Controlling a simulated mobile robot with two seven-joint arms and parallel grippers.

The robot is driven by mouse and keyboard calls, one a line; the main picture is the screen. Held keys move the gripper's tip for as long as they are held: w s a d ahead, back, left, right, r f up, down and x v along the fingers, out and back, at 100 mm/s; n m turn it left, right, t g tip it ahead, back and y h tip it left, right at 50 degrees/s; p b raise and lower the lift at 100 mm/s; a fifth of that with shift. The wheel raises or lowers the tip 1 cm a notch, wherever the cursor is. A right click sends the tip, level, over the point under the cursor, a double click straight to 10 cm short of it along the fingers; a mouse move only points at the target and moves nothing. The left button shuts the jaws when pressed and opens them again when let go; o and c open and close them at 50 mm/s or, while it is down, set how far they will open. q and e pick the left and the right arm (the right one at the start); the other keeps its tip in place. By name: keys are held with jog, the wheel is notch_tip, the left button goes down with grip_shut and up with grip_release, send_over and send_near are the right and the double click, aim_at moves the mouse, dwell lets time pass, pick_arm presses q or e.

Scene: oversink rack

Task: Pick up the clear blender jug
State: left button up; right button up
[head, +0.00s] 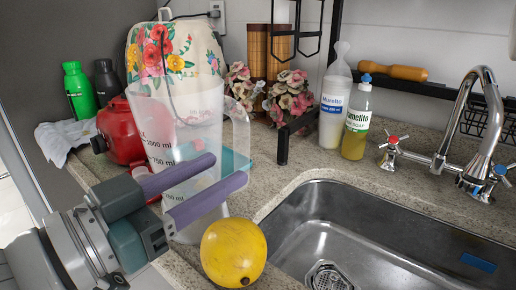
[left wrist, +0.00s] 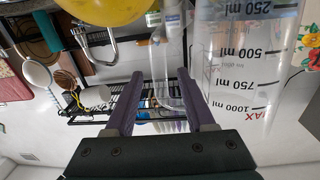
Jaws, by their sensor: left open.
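The clear blender jug (head: 205,115) stands upright on the counter, left of the sink. It has printed volume marks and a clear handle (head: 243,135) on its right side. My left gripper (head: 232,167) is open, with its two purple fingers pointing right across the front of the jug's lower half. In the left wrist view the jug (left wrist: 245,70) appears upside down at the right. Its handle (left wrist: 168,70) shows in line with the gap between the open fingertips (left wrist: 160,74). I cannot tell whether the handle is between them in depth. My right gripper is not seen.
A yellow fruit (head: 233,252) lies close in front of the jug by the sink (head: 380,235). A red pot (head: 122,132), a floral-patterned item (head: 170,50) and flowers (head: 290,97) are behind. Two bottles (head: 335,108) (head: 357,120) and a faucet (head: 480,120) stand to the right.

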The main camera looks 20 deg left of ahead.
aim_at(237, 163)
pick_arm(q)
jog(key=x, duration=0.5)
jog(key=shift+d, duration=0.1)
jog(key=shift+c, duration=0.4)
grip_shut()
dwell(0.9)
